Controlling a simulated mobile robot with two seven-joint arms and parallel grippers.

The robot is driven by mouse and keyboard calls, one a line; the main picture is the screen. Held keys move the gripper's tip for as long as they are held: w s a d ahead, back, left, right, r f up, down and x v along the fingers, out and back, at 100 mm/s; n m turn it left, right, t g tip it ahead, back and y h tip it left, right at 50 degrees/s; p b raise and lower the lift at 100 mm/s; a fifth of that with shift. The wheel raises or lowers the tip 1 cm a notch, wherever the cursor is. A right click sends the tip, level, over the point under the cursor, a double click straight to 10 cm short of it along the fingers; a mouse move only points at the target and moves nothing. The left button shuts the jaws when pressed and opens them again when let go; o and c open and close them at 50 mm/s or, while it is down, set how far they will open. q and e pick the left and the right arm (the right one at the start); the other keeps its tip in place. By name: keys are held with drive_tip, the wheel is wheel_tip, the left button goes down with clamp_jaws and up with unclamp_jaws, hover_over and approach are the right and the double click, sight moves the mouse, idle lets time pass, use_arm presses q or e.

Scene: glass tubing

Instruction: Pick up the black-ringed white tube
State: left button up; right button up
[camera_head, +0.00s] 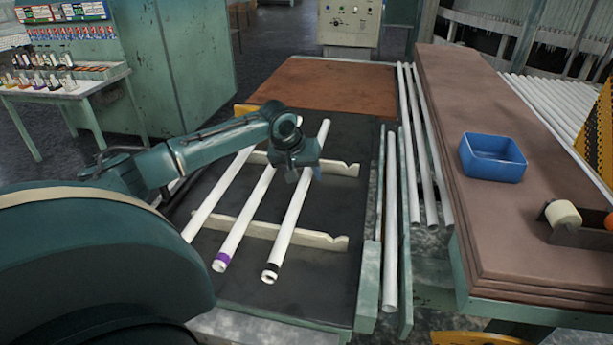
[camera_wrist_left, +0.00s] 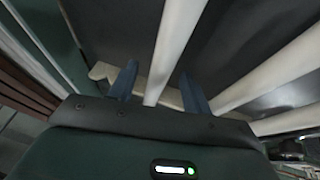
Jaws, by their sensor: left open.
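The black-ringed white tube (camera_head: 291,222) lies on the notched wooden supports, rightmost of three tubes, its black ring at the near end. My left gripper (camera_head: 300,172) is over the far half of this tube, hiding a short stretch of it. In the left wrist view the open left gripper (camera_wrist_left: 158,70) has one finger to each side of a white tube (camera_wrist_left: 175,45). No ring shows there, but its place at the end of the row fits the black-ringed one. I cannot tell whether the fingers touch it. My right gripper is not in view.
A purple-ringed tube (camera_head: 241,225) and another white tube (camera_head: 215,196) lie to the left on the same supports (camera_head: 325,241). A blue bin (camera_head: 493,170) sits on the brown table (camera_head: 455,110).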

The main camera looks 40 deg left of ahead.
use_arm(q)
drive_tip(key=shift+c, duration=0.4)
clamp_jaws()
